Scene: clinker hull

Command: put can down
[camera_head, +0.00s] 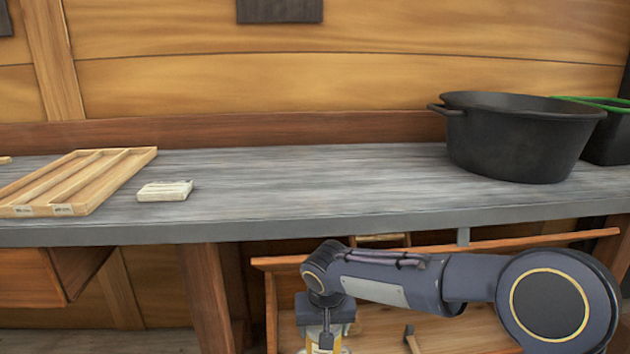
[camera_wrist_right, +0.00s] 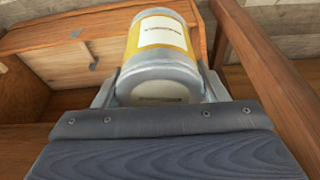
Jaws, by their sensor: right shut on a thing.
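The can (camera_wrist_right: 163,45) is white and yellow with a grey metal end and a printed label. It fills the upper middle of the right wrist view. My right gripper (camera_wrist_right: 163,85) is shut on it, with a finger on each side. In the head view the can (camera_head: 318,346) shows only in part at the bottom edge, below my right gripper (camera_head: 325,335). Gripper and can are in front of the workbench and lower than its top. My left gripper is in neither view.
The grey workbench (camera_head: 330,188) has a clear middle. A wooden divided tray (camera_head: 115,178) and a small pale block (camera_head: 165,190) are at left. A black tub (camera_head: 520,140) and a green-rimmed container (camera_head: 608,145) are at right. A wooden bin (camera_head: 385,325) lies below the bench.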

